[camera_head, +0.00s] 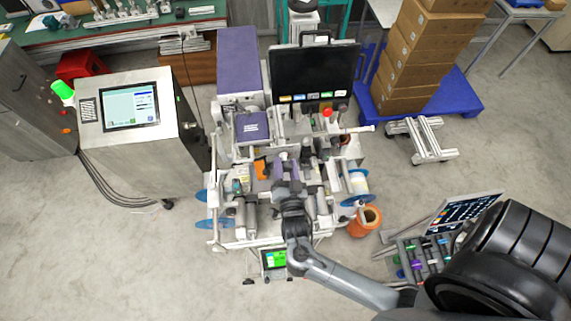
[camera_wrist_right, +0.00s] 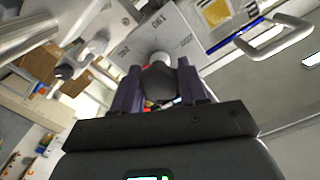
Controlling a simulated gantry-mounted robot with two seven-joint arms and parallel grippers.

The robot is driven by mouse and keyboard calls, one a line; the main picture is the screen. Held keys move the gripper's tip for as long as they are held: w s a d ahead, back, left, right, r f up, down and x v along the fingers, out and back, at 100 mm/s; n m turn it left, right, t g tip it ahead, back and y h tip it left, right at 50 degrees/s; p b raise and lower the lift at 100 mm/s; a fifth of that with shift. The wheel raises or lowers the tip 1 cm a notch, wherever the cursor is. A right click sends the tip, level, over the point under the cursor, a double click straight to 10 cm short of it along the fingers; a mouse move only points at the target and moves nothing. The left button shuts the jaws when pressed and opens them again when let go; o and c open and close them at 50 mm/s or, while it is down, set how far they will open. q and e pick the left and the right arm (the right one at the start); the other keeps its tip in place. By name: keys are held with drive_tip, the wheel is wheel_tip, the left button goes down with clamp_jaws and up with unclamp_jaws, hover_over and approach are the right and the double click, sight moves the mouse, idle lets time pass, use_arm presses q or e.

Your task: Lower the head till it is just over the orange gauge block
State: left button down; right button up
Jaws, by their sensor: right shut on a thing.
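My right gripper (camera_head: 291,170) reaches over the middle of the film-reel machine (camera_head: 228,241). In the right wrist view its two purple fingers (camera_wrist_right: 159,82) are shut on a dark rounded knob (camera_wrist_right: 160,86) with a pale shaft end. The orange gauge block (camera_head: 262,168) appears in the head view just left of the gripper, among the machine parts. The head itself is hard to pick out; grey parts around the gripper hide it. The gap between head and block cannot be told. My left gripper is not in view.
A black monitor (camera_head: 316,72) stands behind the machine. A console (camera_head: 131,108) stands left. A tool tray (camera_head: 421,258) lies at lower right.

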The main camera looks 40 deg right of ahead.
drive_tip(key=shift+w+r+n+p, duration=0.1)
drive_tip(key=shift+r+n+p, duration=0.2)
drive_tip(key=shift+n, duration=0.6)
drive_tip(key=shift+r+n+p, duration=0.1)
drive_tip(key=shift+n+p, duration=0.25)
drive_tip(key=shift+n, duration=0.55)
drive_tip(key=o, duration=1.1)
drive_tip(key=shift+f, duration=0.15)
drive_tip(key=shift+c, duration=0.2)
drive_tip(key=shift+f, duration=0.1)
drive_tip(key=shift+s+a, duration=0.1)
drive_tip(key=shift+s, duration=0.1)
